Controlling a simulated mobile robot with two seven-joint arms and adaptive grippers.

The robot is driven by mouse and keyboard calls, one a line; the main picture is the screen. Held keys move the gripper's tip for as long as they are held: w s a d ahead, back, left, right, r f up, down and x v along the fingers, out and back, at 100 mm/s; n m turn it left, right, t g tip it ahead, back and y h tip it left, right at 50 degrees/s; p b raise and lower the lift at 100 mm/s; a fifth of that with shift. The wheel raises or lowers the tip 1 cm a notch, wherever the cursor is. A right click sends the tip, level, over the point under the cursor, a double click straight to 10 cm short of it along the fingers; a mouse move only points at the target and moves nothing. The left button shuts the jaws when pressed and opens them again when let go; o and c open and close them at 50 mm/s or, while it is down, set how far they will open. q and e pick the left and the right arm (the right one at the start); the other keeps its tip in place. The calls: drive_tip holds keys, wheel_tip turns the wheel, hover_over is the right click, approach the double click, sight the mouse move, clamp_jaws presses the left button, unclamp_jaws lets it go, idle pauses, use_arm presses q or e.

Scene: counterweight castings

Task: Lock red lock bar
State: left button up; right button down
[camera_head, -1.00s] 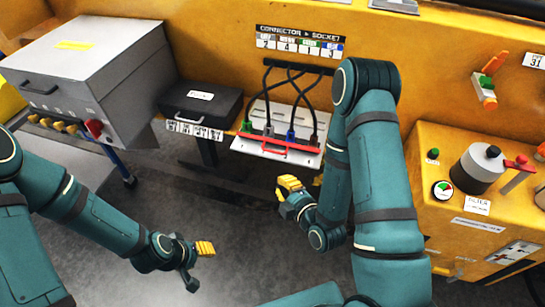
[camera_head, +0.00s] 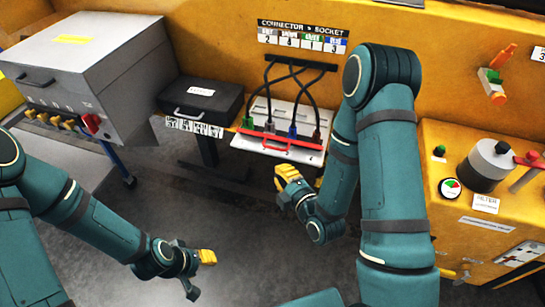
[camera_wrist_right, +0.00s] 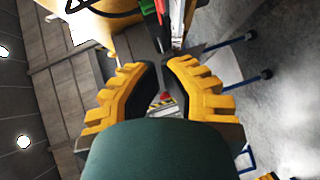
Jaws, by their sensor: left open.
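The red lock bar (camera_head: 281,145) lies across the white socket panel (camera_head: 262,150) in the head view, in front of several plugged connectors with black cables. Green, blue and other coloured connectors (camera_head: 292,132) stand behind it. My right gripper (camera_head: 284,182) is below the panel's front edge, apart from the bar. In the right wrist view its two yellow-padded fingers (camera_wrist_right: 162,72) have a narrow gap with nothing held. Red and green parts show beyond the fingertips there. My left gripper (camera_head: 200,272) is open and empty, low over the floor, well away from the bar.
A black case (camera_head: 200,98) stands left of the panel, and a grey box (camera_head: 85,65) with yellow knobs and a red one is further left. A connector-to-socket chart (camera_head: 302,38) is on the yellow wall. A yellow cabinet (camera_head: 455,150) stands right. Open floor lies in front.

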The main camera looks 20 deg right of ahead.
sight(275, 148)
use_arm(q)
drive_tip(key=shift+s+f+b, duration=0.25)
drive_tip(key=shift+f+b, duration=0.2)
drive_tip(key=shift+f, duration=0.2)
drive_tip(key=shift+s+f+b, duration=0.2)
drive_tip(key=shift+f+b, duration=0.25)
drive_tip(key=shift+f, duration=0.15)
use_arm(e)
drive_tip(key=shift+w+d+f, duration=0.1)
drive_tip(key=shift+w+f, duration=0.25)
drive_tip(key=shift+w, duration=1.4)
drive_tip(key=shift+w+d+f, duration=0.1)
drive_tip(key=shift+w+f, duration=0.2)
drive_tip(key=shift+w, duration=1.5)
drive_tip(key=shift+w+d+f, duration=0.1)
drive_tip(key=shift+w+f, duration=0.25)
drive_tip(key=shift+w, duration=1.4)
drive_tip(key=shift+w+d+f+b, duration=0.15)
drive_tip(key=shift+w+d+b, duration=0.35)
drive_tip(key=shift+w+b, duration=0.35)
drive_tip(key=shift+d, duration=0.1)
use_arm(q)
drive_tip(key=shift+s+f, duration=0.15)
drive_tip(key=shift+f, duration=0.8)
use_arm(e)
drive_tip(key=shift+r, duration=0.2)
drive_tip(key=shift+w+d, duration=0.1)
use_arm(q)
drive_tip(key=shift+s+f, duration=0.1)
